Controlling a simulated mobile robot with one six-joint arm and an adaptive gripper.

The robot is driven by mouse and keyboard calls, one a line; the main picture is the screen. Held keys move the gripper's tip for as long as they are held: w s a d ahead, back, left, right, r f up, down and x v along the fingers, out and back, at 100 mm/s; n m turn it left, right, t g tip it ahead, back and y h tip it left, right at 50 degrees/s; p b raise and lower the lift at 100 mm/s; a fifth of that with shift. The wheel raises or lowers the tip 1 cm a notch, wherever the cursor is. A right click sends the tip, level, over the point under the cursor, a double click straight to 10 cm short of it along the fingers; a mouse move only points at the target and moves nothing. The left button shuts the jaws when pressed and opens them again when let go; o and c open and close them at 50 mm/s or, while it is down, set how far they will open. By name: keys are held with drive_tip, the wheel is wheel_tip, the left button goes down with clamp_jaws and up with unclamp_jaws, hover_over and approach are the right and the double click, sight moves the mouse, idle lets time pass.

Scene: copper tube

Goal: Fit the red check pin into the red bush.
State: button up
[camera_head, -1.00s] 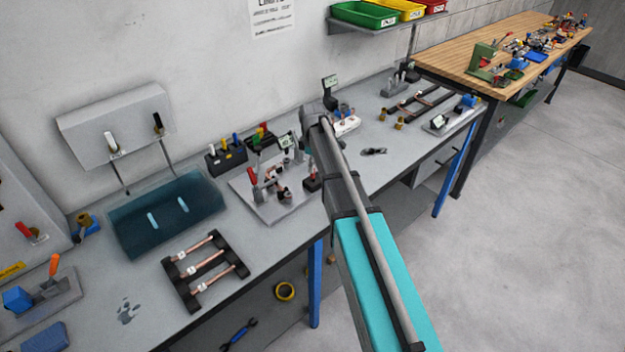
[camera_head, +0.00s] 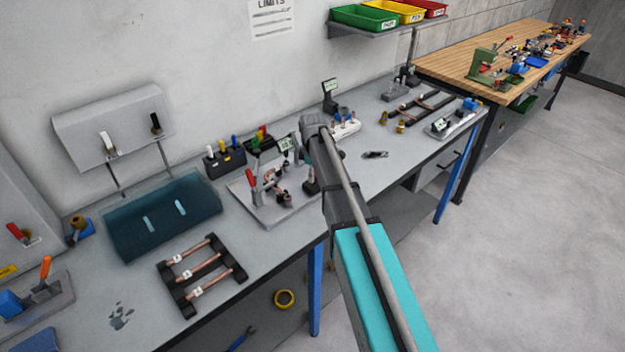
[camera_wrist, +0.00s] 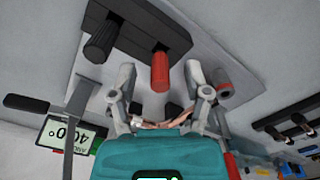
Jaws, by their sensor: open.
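In the wrist view a red pin (camera_wrist: 160,72) stands in a dark block (camera_wrist: 148,25), beside a black pin (camera_wrist: 103,40). My gripper (camera_wrist: 160,82) is open, one finger on each side of the red pin's near end. Nothing shows clamped between the fingers. A short grey-and-red cylinder (camera_wrist: 223,86) lies just right of the right finger; it may be the red bush, but I cannot tell for sure. In the head view my arm's end hides the gripper beside the grey fixture plate (camera_head: 285,217).
A display (camera_wrist: 75,135) and a dark lever (camera_wrist: 27,103) stand left of the gripper in the wrist view. A red handle (camera_head: 251,180) rises from the fixture. A rack of coloured pins (camera_head: 226,160) and a copper tube rack (camera_head: 203,272) are to the left.

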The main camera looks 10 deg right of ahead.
clamp_jaws()
drive_tip(key=shift+r, duration=0.15)
idle(0.4)
wheel_tip(320, 180, up, 3)
drive_tip(key=p, duration=0.3)
drive_tip(key=s+r+p, duration=0.9)
drive_tip(key=s+p, duration=0.1)
drive_tip(key=s, duration=0.4)
drive_tip(key=shift+r, duration=0.35)
